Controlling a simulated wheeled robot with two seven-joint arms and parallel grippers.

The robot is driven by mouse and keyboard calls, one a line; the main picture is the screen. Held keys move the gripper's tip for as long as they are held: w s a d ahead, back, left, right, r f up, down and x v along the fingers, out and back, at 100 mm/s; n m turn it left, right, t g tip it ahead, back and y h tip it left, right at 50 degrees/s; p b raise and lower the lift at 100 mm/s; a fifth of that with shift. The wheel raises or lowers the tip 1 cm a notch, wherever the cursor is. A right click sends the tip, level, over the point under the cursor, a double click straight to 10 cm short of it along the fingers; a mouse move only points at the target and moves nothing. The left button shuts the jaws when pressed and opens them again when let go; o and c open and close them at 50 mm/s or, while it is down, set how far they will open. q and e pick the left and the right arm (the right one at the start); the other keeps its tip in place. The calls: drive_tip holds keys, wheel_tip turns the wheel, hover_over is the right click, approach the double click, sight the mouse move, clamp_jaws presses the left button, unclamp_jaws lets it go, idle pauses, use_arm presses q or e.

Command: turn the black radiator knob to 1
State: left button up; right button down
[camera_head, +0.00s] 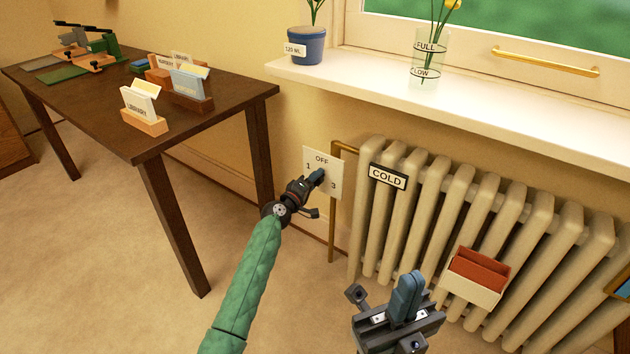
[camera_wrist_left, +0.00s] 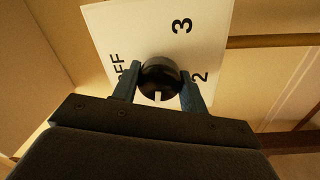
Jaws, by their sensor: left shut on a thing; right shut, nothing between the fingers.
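The black radiator knob (camera_wrist_left: 160,76) sits on a white dial plate (camera_head: 318,160) on the wall left of the radiator. In the head view the plate shows OFF at the top, 1 at the left and 3 at the right. My left gripper (camera_head: 318,177) is shut on the knob, with one blue finger on each side in the left wrist view (camera_wrist_left: 160,84). There the knob's white mark points down, away from the 3; the 1 is hidden behind the gripper. My right gripper (camera_head: 408,285) is shut and empty in front of the radiator.
The cream radiator (camera_head: 430,215) carries a COLD sign (camera_head: 388,177) and a box with a red inside (camera_head: 472,285). A brass pipe (camera_head: 333,220) runs beside the plate. A dark table (camera_head: 215,110) stands left; the windowsill (camera_head: 450,100) is above.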

use_arm(q)
drive_tip(key=o, duration=1)
drive_tip(key=shift+c, duration=0.2)
drive_tip(key=v, duration=0.7)
drive_tip(key=shift+s+a+p, duration=0.3)
drive_tip(key=shift+p, duration=0.1)
